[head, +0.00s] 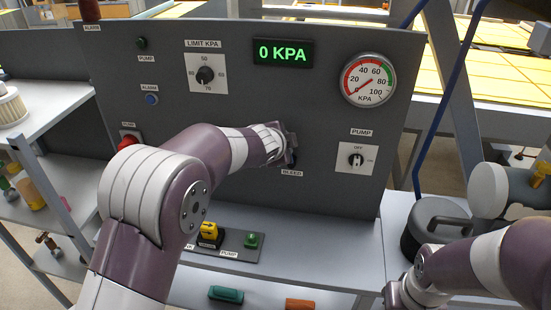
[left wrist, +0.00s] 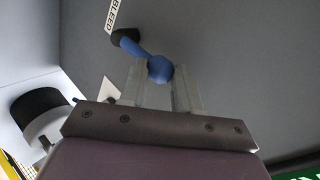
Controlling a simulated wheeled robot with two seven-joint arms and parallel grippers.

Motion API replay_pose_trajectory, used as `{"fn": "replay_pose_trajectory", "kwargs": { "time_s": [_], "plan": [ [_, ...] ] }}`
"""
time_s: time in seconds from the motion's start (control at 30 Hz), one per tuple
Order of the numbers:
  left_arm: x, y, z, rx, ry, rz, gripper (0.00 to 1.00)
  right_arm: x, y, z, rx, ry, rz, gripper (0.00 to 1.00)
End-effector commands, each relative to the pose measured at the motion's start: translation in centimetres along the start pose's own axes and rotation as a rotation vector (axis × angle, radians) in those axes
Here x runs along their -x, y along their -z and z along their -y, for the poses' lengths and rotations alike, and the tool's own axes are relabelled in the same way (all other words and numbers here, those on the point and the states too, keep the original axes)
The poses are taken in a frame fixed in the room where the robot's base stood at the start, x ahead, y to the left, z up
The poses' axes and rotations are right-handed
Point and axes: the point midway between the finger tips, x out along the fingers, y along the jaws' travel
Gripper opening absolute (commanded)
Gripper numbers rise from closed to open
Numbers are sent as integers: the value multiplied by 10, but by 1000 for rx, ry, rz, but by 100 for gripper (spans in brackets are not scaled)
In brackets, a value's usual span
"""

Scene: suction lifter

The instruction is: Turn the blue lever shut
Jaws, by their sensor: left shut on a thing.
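The blue lever (left wrist: 135,48) shows in the left wrist view, running from a dark hub under the BLEED label to a round blue knob. My left gripper (left wrist: 163,72) has its two pale fingers on either side of that knob and is shut on it. In the head view my left gripper (head: 290,152) is up against the grey panel (head: 330,190), just above the BLEED label, and the lever is mostly hidden behind it. My right arm shows at the lower right, but its jaws are not visible.
The green display (head: 283,52) reads 0 KPA. The panel also carries a round gauge (head: 368,80), a limit knob (head: 205,75) and a pump switch (head: 356,160). A yellow switch (head: 209,230) and green button (head: 252,240) sit below. A dark round canister (head: 432,228) stands at right.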

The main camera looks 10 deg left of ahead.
Motion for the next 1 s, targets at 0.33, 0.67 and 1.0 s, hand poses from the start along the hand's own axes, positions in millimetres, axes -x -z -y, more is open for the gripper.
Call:
{"fn": "replay_pose_trajectory", "kwargs": {
  "time_s": [0.33, 0.67, 1.0],
  "plan": [
    [-4, 12, -9, -139, 10, 93, 0, -41, -5, 0, 0, 0, 0, 43],
    [-3, 16, -8, -176, 12, 120, 0, -47, -6, 0, 0, 0, 0, 43],
    [-3, 16, -8, -176, 11, 120, 38, -47, -6, 0, 0, 0, 0, 43]
  ]
}}
